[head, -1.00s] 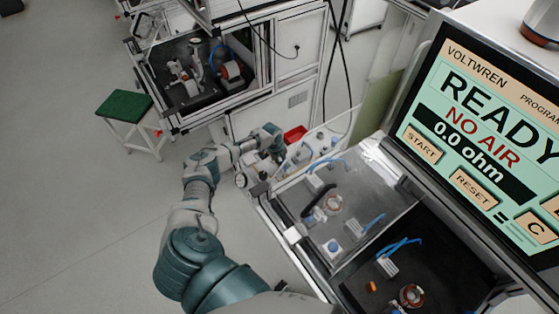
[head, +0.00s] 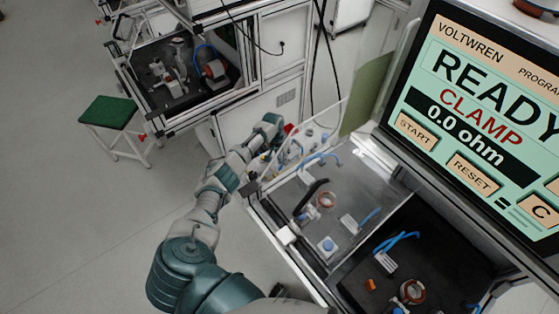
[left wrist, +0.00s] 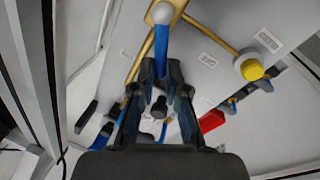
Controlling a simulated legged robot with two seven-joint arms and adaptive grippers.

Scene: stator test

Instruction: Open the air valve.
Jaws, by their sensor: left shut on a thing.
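In the left wrist view, the air valve's blue lever (left wrist: 162,47) lies between the tips of my left gripper (left wrist: 160,72), which is shut on it. A pale round knob (left wrist: 162,13) and brass pipe (left wrist: 140,60) are at the lever's far end. In the head view my left arm reaches to the side panel behind the test bench, and its hand (head: 268,128) hides the valve there. The screen (head: 485,95) reads READY, CLAMP and 0.0 ohm. My right gripper does not show.
A yellow cap (left wrist: 251,69) on a brass branch and a red part (left wrist: 211,121) are close to the right of the gripper. A green-topped stool (head: 108,112) stands at left.

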